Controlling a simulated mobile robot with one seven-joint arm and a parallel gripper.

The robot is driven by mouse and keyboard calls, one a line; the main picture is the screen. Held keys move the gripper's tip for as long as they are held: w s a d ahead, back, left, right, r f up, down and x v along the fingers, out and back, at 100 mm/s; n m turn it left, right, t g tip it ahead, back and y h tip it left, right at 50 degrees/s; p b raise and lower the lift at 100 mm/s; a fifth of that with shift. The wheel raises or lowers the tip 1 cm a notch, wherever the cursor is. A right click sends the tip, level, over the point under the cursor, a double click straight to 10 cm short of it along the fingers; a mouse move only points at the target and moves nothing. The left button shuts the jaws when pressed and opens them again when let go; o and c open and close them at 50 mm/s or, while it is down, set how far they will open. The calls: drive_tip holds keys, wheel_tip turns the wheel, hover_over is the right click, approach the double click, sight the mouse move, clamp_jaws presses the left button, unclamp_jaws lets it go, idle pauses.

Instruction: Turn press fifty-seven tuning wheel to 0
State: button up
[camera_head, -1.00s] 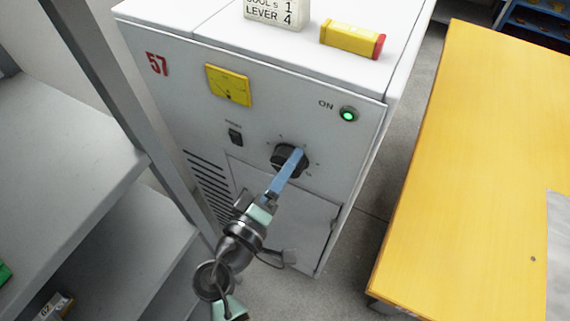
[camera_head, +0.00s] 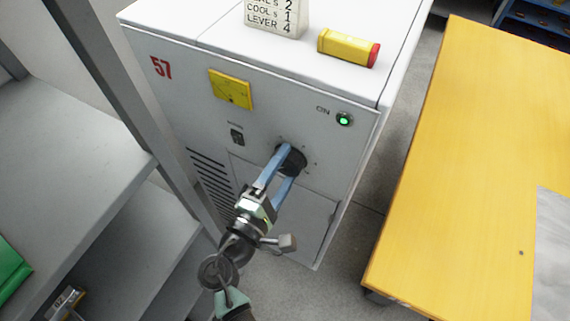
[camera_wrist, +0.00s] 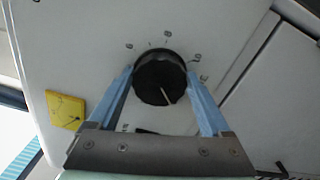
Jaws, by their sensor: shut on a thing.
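The press (camera_head: 300,95) is a white cabinet with a red 57 at its upper left. Its tuning wheel (camera_head: 292,160) is a black round knob on the front panel. In the wrist view the wheel (camera_wrist: 158,80) carries a pale pointer line slanting to the lower right. Marks are spaced around it, too small to read. My gripper (camera_head: 279,157) has long blue fingers, and in the wrist view the gripper (camera_wrist: 160,82) has one finger on each side of the wheel, closed on it. The fingers hide parts of the wheel's sides.
A yellow gauge (camera_head: 231,89), a rocker switch (camera_head: 237,137) and a green lit lamp (camera_head: 344,119) share the panel. A yellow table (camera_head: 465,170) is at right, grey shelves (camera_head: 75,130) at left.

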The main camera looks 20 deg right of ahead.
idle(0.4)
drive_tip(key=o, duration=1.2)
drive_tip(key=shift+c, duration=0.2)
drive_tip(key=b+v, duration=0.1)
drive_tip(key=v, duration=1.2)
